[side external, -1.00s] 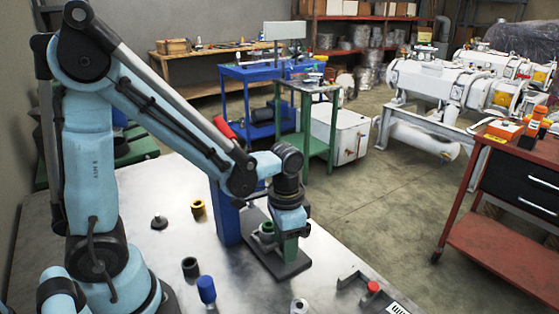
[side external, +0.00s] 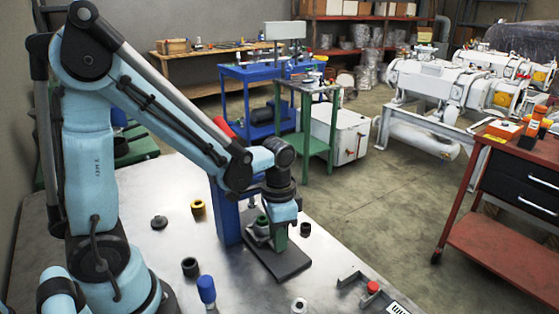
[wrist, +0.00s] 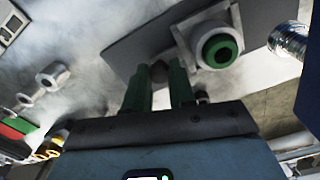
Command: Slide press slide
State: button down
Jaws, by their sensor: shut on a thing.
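My gripper (wrist: 158,88) has green fingers and is shut on a small dark knob (wrist: 158,70), seen between the fingertips in the wrist view. In the side external view my gripper (side external: 280,240) is low over the dark base plate (side external: 285,264) of the press. A pale block with a green ring (wrist: 218,48) sits on the plate just beyond the fingers; it also shows left of the fingers in the side view (side external: 262,227). The blue press column (side external: 228,215) stands left of my gripper, partly hidden by my arm. A silver cylinder (wrist: 289,40) is beside the column in the wrist view.
On the metal table stand a yellow ring (side external: 198,207), a black ring (side external: 190,267), a blue cylinder (side external: 206,290), a dark disc with a stem (side external: 159,222) and a white ring (side external: 299,305). A grey bracket with a red knob (side external: 373,287) is front right.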

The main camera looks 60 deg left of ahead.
jog(key=shift+a, duration=0.55)
jog(key=c, duration=0.9)
grip_release()
jog(key=shift+c, duration=0.2)
jog(key=shift+r, duration=0.1)
notch_tip(320, 180, up, 12)
